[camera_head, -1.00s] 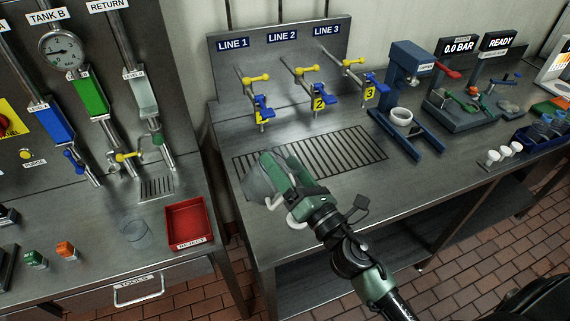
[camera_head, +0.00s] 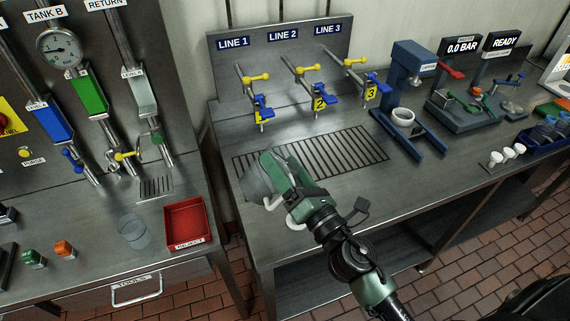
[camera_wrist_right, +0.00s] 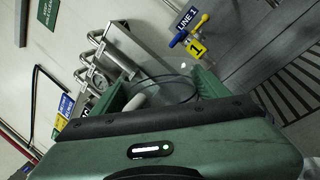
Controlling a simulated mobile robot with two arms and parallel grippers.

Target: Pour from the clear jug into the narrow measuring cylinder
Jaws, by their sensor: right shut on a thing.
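My right gripper (camera_head: 276,172) is shut on the clear jug (camera_head: 254,184), above the left front part of the middle bench. The jug is see-through and partly hidden behind the gripper. In the right wrist view, the jug's round rim (camera_wrist_right: 168,79) shows between my fingers (camera_wrist_right: 160,92), with a pale part that may be its handle. A clear, wide-looking vessel (camera_head: 134,232) stands on the left bench beside the red tray. I cannot make out a narrow measuring cylinder. My left gripper is not in view.
A slotted drain grate (camera_head: 345,150) lies behind the gripper, below several yellow and blue valve taps. The red reject tray (camera_head: 187,240) stands on the left bench, across a gap. A blue press stand (camera_head: 408,85) is to the right. The bench front beside my arm is clear.

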